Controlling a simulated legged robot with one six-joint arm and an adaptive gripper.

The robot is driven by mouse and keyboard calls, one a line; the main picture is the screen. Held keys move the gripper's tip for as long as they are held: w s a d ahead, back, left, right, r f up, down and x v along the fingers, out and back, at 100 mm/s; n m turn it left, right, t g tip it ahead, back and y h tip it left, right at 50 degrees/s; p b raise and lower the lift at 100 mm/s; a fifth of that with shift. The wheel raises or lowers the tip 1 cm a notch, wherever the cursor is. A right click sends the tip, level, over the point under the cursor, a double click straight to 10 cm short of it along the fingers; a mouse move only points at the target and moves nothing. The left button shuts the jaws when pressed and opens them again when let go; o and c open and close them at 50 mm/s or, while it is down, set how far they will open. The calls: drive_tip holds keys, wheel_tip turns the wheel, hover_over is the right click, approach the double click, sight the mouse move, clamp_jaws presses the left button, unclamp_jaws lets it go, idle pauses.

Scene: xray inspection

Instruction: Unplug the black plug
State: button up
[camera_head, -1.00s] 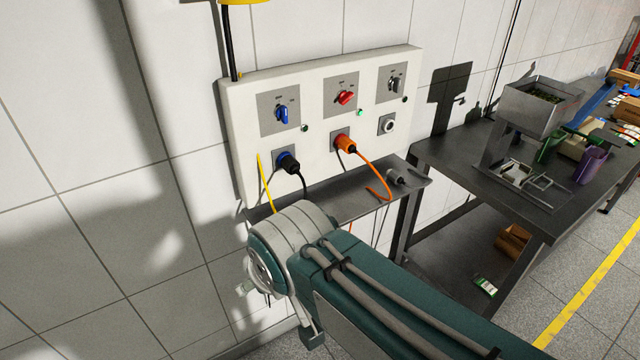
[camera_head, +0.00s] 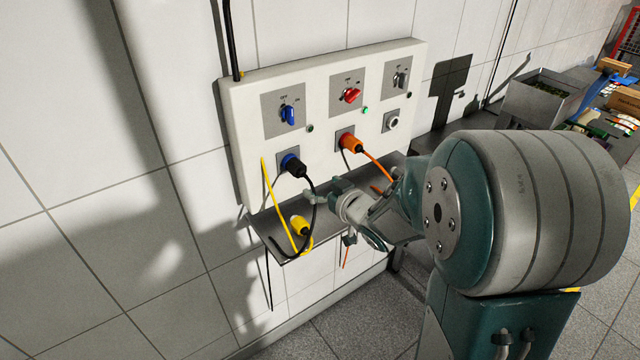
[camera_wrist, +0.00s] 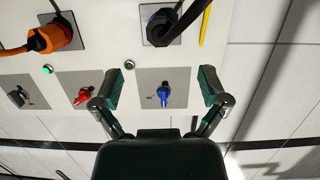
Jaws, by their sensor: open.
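The black plug (camera_head: 294,165) sits in the left socket of the white wall panel (camera_head: 240,130), with its black cable hanging down to the shelf. The blue switch (camera_wrist: 164,93) appears between the fingers. In the head view my gripper is small, below and right of the plug, close to the black cable. Contact with the cable cannot be told.
An orange plug (camera_head: 348,142) with an orange cable sits in the socket to the right. A yellow plug (camera_head: 299,225) lies on the narrow shelf (camera_head: 275,232), its yellow cable running up the panel. A red switch (camera_head: 351,95) is above. A dark table stands at right.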

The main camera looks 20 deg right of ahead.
sight(299, 172)
drive_tip(key=x, duration=1)
drive_tip(key=shift+w+a+f, duration=0.1)
drive_tip(key=shift+w+a, duration=0.05)
drive_tip(key=shift+w, duration=0.2)
clamp_jaws()
drive_tip(key=shift+s, duration=0.35)
drive_tip(key=shift+f+v, duration=0.2)
drive_tip(key=shift+v, duration=0.65)
drive_tip(key=shift+f+v, duration=0.2)
drive_tip(key=shift+v, duration=0.65)
drive_tip(key=shift+f+v, duration=0.2)
drive_tip(key=shift+v, duration=0.65)
drive_tip(key=shift+s, duration=0.1)
